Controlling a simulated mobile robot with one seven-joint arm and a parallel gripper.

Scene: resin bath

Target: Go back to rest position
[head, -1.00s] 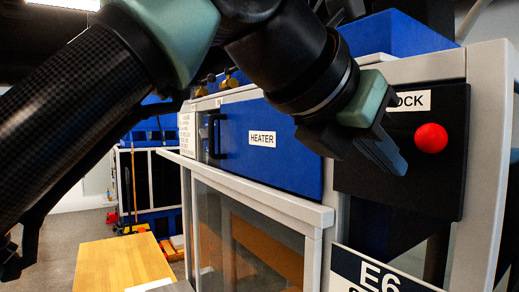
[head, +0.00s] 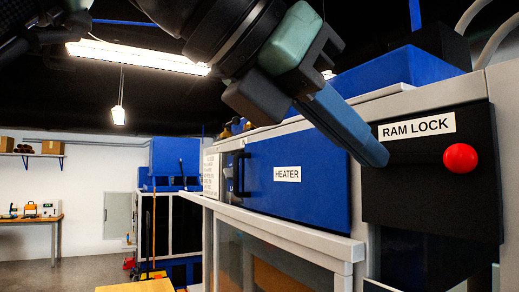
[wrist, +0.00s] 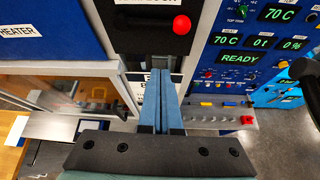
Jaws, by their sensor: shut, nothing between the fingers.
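My gripper (head: 372,153) is in the upper middle of the head view, its blue fingers closed together and pointing down to the right. Nothing is held between them. In the wrist view the fingers (wrist: 161,78) lie side by side, in front of the machine. The red knob also shows in the wrist view (wrist: 181,24).
A blue HEATER door (head: 310,200) with a black handle is left of the panel. A control panel (wrist: 250,60) reading 70 C and READY is right in the wrist view. A wooden table top (head: 140,286) is low in the head view.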

